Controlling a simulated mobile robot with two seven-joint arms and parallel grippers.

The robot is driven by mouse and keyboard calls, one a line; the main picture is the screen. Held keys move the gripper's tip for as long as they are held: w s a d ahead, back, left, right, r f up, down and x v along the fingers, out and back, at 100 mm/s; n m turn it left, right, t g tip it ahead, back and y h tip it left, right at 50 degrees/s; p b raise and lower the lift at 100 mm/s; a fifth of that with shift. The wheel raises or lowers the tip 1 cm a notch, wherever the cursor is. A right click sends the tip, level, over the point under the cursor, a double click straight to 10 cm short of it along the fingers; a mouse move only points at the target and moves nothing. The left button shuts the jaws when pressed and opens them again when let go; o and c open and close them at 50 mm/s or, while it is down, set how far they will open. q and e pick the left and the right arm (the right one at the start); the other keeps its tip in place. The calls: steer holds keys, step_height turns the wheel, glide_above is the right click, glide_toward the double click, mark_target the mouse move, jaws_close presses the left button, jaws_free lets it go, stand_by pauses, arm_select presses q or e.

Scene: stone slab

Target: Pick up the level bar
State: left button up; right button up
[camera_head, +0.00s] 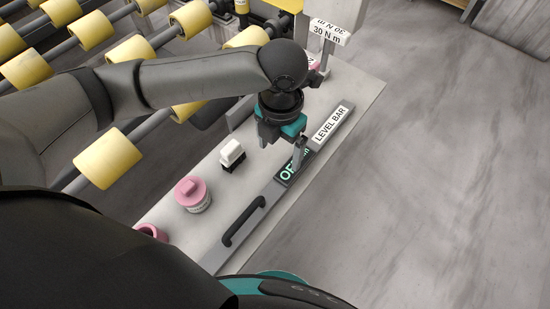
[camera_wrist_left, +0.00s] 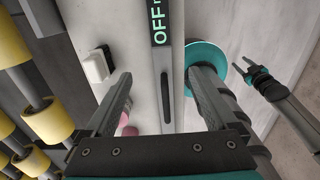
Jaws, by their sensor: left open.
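The level bar (camera_head: 262,209) is a long grey bar lying on the pale stone slab (camera_head: 212,158). It carries a black handle, a dark display reading OFF and a LEVEL BAR label. My left gripper (camera_head: 283,148) is open and empty above the bar near the display, which one finger partly covers. In the left wrist view the bar (camera_wrist_left: 178,104) runs upright in the picture between the two open fingers (camera_wrist_left: 160,80). My right gripper (camera_wrist_left: 250,72) shows small at the right of the left wrist view, with its fingers apart, away from the bar.
A white block on a black base (camera_head: 232,153) and a pink-lidded jar (camera_head: 194,194) stand on the slab beside the bar. Another pink item (camera_head: 151,231) is at the near end. A 30 N m sign (camera_head: 328,31) stands at the far end. Yellow rollers (camera_head: 109,158) line the left.

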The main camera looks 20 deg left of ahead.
arm_select(q)
step_height(320, 180, down, 5)
steer(key=b, duration=0.3)
glide_above(279, 185)
step_height(279, 185, down, 4)
steer(key=shift+f, duration=0.7)
step_height(279, 185, down, 5)
steer(key=shift+s+r+b, duration=0.1)
steer(key=shift+b, duration=0.6)
arm_select(e)
steer(key=s+f, duration=0.1)
steer(key=f, duration=0.2)
steer(key=s+f, duration=0.1)
steer(key=shift+s+d+f, duration=0.3)
steer(key=shift+d, duration=0.1)
arm_select(q)
steer(key=shift+r, duration=0.1)
steer(key=shift+a, duration=0.1)
jaws_close()
arm_select(e)
steer(key=shift+s+d+g, duration=0.2)
steer(key=shift+g, duration=0.1)
